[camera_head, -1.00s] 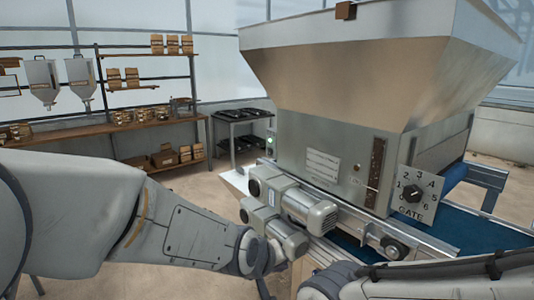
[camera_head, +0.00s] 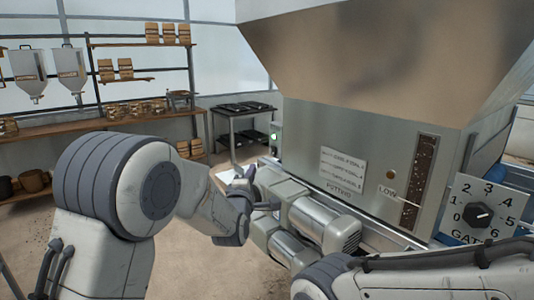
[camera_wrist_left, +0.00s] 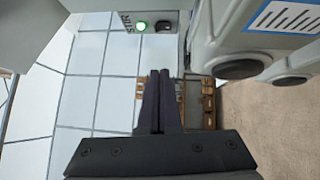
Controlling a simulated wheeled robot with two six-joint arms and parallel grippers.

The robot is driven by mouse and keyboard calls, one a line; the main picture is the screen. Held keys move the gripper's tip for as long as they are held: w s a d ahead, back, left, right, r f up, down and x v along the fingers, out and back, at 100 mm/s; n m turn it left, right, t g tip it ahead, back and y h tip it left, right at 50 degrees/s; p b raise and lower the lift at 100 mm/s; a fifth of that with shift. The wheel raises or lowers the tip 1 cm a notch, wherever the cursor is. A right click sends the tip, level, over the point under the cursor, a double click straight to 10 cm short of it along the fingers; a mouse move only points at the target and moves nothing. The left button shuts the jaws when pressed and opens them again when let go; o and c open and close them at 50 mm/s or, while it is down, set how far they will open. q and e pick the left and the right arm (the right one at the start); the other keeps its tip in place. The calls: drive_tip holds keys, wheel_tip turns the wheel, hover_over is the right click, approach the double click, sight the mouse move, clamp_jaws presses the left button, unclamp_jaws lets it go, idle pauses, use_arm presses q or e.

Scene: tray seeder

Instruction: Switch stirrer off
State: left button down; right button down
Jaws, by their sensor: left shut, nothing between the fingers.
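The stirrer control box (camera_head: 274,137) is a small grey box on the left side of the seeder, with a lit green lamp. In the left wrist view, the box (camera_wrist_left: 176,14) sits at the top, its partly cut label reading "STIR". The green lamp (camera_wrist_left: 141,26) glows there, with a dark switch (camera_wrist_left: 165,26) to its right. My left gripper (camera_head: 240,178) is shut and empty, a little below and left of the box. In the wrist view its closed fingertips (camera_wrist_left: 161,74) point up below the switch, apart from it. My right gripper is out of view.
The seeder hopper (camera_head: 370,60) fills the upper right. Grey motors (camera_head: 310,225) stick out beside my left gripper and show at the wrist view's right (camera_wrist_left: 250,60). A gate dial (camera_head: 481,213) is at far right. Shelves (camera_head: 120,115) stand at the back left.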

use_arm(q)
drive_tip(key=w, duration=0.1)
drive_tip(key=p, duration=0.3)
approach(273, 150)
drive_tip(key=w+a, duration=0.2)
drive_tip(key=w, duration=0.1)
drive_tip(key=w+a, duration=0.1)
drive_tip(key=shift+w+a+r, duration=0.1)
drive_tip(key=shift+w+r, duration=0.1)
drive_tip(key=shift+r, duration=0.2)
drive_tip(key=w+d, duration=0.1)
drive_tip(key=d+p, duration=0.1)
drive_tip(key=shift+w+d+r, duration=0.2)
drive_tip(key=shift+w+d, duration=0.15)
drive_tip(key=shift+w, duration=0.05)
drive_tip(key=shift+w+d, duration=0.25)
drive_tip(key=shift+d, duration=0.05)
